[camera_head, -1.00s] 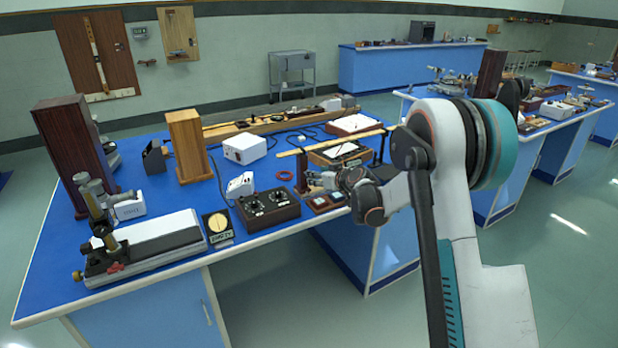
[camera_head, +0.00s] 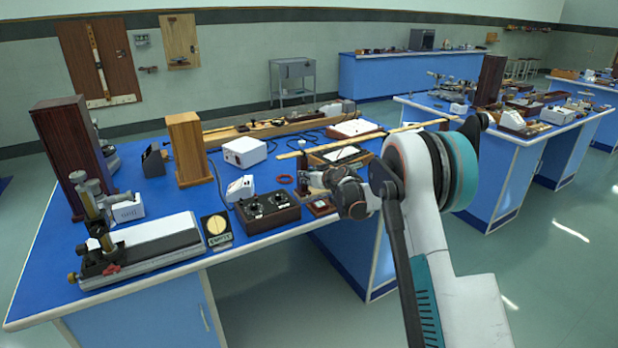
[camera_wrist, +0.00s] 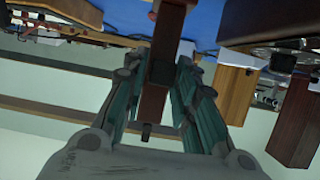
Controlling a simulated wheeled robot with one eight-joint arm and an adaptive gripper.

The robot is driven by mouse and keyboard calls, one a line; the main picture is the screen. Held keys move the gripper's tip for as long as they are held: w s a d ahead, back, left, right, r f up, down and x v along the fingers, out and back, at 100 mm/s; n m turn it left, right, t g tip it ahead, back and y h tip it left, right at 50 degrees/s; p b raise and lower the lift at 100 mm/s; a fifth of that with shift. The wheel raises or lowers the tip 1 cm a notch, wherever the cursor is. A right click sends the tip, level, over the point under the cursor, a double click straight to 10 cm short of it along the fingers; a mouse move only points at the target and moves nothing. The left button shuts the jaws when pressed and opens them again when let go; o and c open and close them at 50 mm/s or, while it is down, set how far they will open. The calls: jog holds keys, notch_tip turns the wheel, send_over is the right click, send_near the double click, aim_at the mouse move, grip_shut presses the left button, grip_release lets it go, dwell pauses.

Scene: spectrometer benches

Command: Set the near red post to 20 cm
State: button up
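My gripper (camera_wrist: 162,66) has one finger on each side of the post. Narrow gaps seem to show, so it looks open around the post. In the head view my gripper (camera_head: 316,179) is at the post, and its fingers are small there. I cannot read any height.
A dark box with knobs (camera_head: 268,211) and a red ring (camera_head: 285,179) lie close left of the post. A white box (camera_head: 245,152) and a wooden cabinet (camera_head: 187,148) stand further left. The bench's front edge (camera_head: 262,234) runs below my gripper.

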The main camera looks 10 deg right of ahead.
grip_shut()
jog(key=w+d+p, duration=0.1)
jog(key=w+d, duration=0.2)
jog(key=d, duration=0.6)
jog(key=shift+d, duration=0.25)
jog(key=o, duration=0.8)
grip_release()
jog(key=shift+c, duration=0.2)
jog(key=v, duration=1.2)
